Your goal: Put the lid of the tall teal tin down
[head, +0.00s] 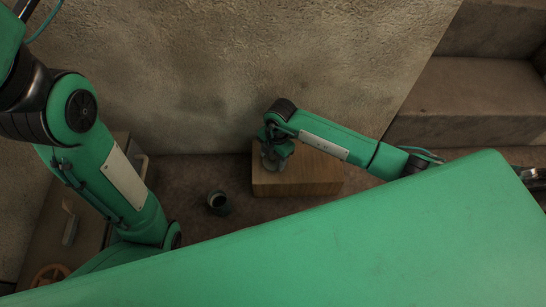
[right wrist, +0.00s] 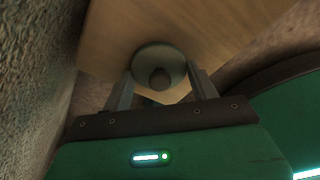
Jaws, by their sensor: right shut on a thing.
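The tall teal tin (head: 218,202) stands on the brown floor, left of a wooden block, and its dark round top looks open. My right gripper (head: 275,157) is over the left part of the wooden block in the head view. In the right wrist view, my right gripper (right wrist: 161,78) is shut on the round grey-green lid (right wrist: 158,55), which has a knob at its middle. The lid is over or on the block's pale wood top; I cannot tell whether it touches. My left gripper is hidden below the green body part.
The wooden block (head: 310,178) has bare top to the right of my gripper. A rough wall (head: 220,60) rises behind it. Stone steps (head: 460,100) are at the right. A dark bench (head: 45,225) with an orange wheel (head: 50,275) stands at the left.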

